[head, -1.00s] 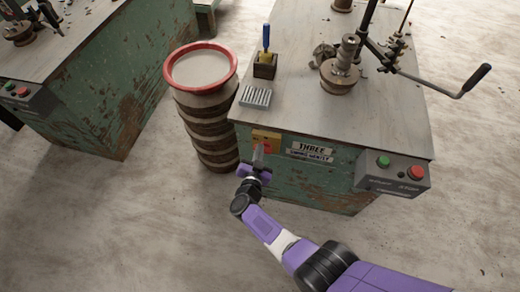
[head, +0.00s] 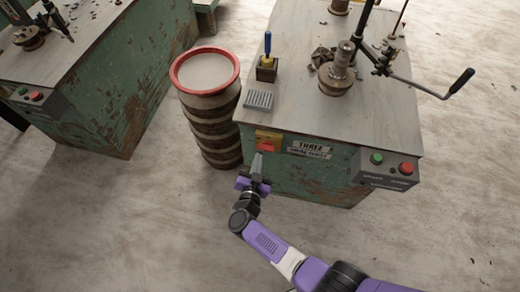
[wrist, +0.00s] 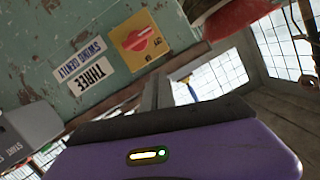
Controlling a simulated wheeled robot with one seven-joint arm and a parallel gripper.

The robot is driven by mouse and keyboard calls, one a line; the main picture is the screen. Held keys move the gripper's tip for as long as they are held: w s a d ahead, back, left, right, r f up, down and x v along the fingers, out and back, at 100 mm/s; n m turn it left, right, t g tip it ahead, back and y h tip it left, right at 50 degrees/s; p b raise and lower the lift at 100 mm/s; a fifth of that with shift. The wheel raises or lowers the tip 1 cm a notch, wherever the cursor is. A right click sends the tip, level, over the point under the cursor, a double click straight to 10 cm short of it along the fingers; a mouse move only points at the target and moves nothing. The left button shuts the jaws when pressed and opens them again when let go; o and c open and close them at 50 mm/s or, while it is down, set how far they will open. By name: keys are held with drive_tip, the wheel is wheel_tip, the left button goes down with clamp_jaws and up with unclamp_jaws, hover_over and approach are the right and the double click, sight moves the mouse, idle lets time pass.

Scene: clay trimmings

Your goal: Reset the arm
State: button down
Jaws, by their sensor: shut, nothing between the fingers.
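My gripper (head: 258,163) is in front of the green workbench's near face, just below a yellow plate with a red rotary switch (head: 268,141). Its fingers are together with nothing between them. The purple arm reaches up to it from the lower right. In the wrist view the closed fingers (wrist: 156,95) point past the yellow plate and red switch (wrist: 138,40), which show to their left and appear apart from them. The label reading THREE (head: 311,147) is right of the switch.
A stacked drum with a red rim (head: 178,75) stands left of the green workbench (head: 300,185). A control box with green and red buttons (head: 389,168) juts from the bench's right front. A crank handle (head: 462,82) overhangs at right. Bare floor lies in front.

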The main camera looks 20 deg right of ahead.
drive_tip(key=shift+s+a+r, duration=0.15)
drive_tip(key=shift+s+a, duration=0.25)
drive_tip(key=shift+s, duration=0.15)
drive_tip(key=w+a+r+t+y, duration=0.3)
drive_tip(key=w+a+r+t, duration=0.1)
drive_tip(key=a+r, duration=0.25)
drive_tip(key=s+d+r+n+t+y+b, duration=0.1)
drive_tip(key=s+r+n+t+y, duration=0.1)
drive_tip(key=s+r+n+y, duration=0.3)
drive_tip(key=s+d+r+n+g+b, duration=0.1)
drive_tip(key=s+d+r+b, duration=0.1)
drive_tip(key=s, duration=0.9)
drive_tip(key=s+d+r+n+g+b, duration=0.1)
drive_tip(key=s+d+r, duration=0.3)
drive_tip(key=s, duration=0.8)
drive_tip(key=s+d+r+n+g+b, duration=0.2)
drive_tip(key=s+r, duration=0.3)
drive_tip(key=s, duration=0.6)
drive_tip(key=shift+s+d+r+n+b, duration=0.35)
drive_tip(key=shift+d+n+b, duration=0.2)
drive_tip(key=shift+d, duration=0.35)
